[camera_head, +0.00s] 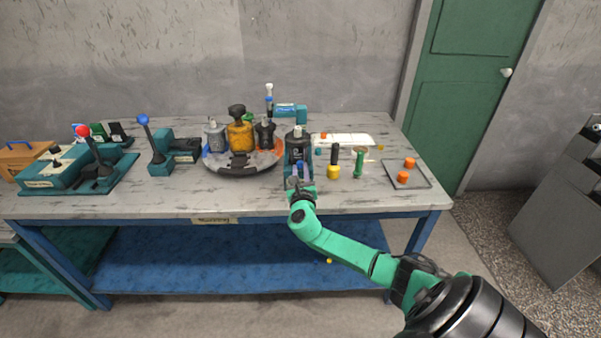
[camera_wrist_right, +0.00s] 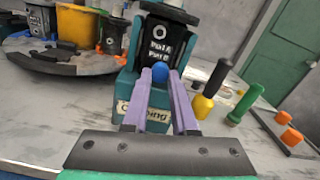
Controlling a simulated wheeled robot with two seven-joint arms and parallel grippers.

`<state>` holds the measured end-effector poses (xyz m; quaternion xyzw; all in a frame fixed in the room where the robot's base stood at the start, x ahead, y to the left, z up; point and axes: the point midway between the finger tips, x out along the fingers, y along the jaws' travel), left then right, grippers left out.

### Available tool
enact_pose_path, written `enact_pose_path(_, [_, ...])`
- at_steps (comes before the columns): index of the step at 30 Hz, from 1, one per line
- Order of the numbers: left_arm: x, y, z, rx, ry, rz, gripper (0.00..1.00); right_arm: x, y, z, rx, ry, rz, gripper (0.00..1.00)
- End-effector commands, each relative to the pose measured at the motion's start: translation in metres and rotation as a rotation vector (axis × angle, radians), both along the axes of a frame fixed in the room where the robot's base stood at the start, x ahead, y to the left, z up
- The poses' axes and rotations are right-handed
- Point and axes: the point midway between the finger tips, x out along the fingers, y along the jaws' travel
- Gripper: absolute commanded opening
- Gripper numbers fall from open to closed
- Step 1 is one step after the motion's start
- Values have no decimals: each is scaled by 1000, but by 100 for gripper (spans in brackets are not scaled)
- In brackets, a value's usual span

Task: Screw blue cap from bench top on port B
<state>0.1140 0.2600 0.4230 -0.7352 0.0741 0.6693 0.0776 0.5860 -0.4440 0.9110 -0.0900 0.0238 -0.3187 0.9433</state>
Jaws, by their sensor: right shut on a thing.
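My right gripper (camera_head: 298,178) reaches over the front of the bench to a black motor block (camera_head: 298,147) in a teal holder. In the right wrist view its purple fingers (camera_wrist_right: 160,82) are shut on a small blue cap (camera_wrist_right: 160,71) at their tips. The cap is in front of the lower face of the motor block (camera_wrist_right: 160,44), just below white port lettering. I cannot tell whether it touches the port, which the cap and fingers hide. The teal holder (camera_wrist_right: 130,88) has a label partly covered by the fingers. My left gripper is not in view.
To the right stand a black-and-yellow tool (camera_head: 334,165), a green tool (camera_head: 358,163) and a tray (camera_head: 420,180) with orange caps. To the left is a round turntable (camera_head: 225,168) with several units. Teal lever fixtures (camera_head: 158,150) stand farther left. The bench front edge is clear.

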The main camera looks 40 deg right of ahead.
Motion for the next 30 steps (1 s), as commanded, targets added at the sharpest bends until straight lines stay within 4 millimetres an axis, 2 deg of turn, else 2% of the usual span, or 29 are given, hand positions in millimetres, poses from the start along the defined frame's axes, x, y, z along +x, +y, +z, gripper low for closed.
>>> enact_pose_path(1, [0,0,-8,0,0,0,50,0,-1,-5,31,-24,-1,0])
enact_pose_path(10, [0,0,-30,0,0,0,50,0,-1,-5,221,-176,-1,0])
enact_pose_path(20, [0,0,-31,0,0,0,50,0,-1,-1,275,-218,-2,0])
enact_pose_path(21, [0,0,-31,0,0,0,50,0,-1,-1,274,-218,-2,33])
enact_pose_path(22, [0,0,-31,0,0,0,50,0,-1,-1,274,-218,-1,42])
enact_pose_path(30, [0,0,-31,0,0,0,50,1,-1,0,272,-218,0,42])
